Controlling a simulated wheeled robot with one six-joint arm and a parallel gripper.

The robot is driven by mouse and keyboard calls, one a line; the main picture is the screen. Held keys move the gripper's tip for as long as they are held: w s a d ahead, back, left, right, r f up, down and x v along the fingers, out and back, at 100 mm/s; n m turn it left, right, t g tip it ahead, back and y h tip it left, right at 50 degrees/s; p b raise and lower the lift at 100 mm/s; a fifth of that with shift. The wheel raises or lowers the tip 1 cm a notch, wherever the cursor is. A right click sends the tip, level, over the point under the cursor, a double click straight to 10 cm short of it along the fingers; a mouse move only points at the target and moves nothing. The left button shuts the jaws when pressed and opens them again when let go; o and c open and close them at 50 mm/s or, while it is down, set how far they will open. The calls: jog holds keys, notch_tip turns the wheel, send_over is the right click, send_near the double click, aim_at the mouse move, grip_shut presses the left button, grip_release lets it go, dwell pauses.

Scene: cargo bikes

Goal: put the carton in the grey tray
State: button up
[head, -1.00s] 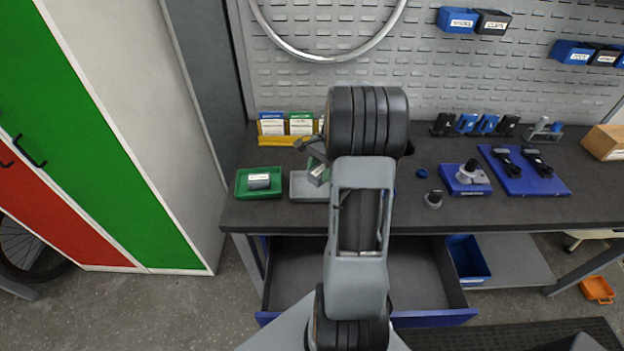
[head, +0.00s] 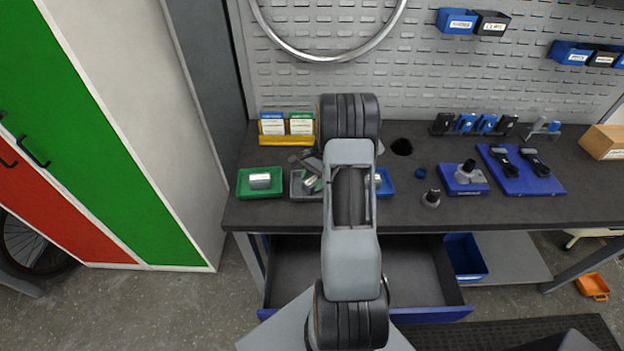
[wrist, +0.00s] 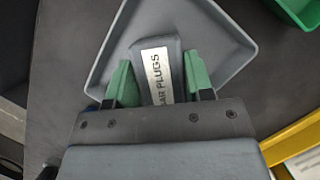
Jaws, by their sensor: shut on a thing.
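The grey tray (wrist: 218,48) lies behind and around the carton in the wrist view. In the head view the grey tray (head: 297,194) sits on the bench between a green tray and a blue tray, partly covered by my arm. The carton is inside the tray's outline or just above its floor; I cannot tell whether it touches.
The blue tray (head: 388,188) is at the right, partly behind my arm. A yellow rack (head: 285,140) with packets stands behind. An open drawer (head: 420,270) juts out below the bench.

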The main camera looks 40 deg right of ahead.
jog(key=shift+f, duration=0.15)
jog(key=o, duration=1)
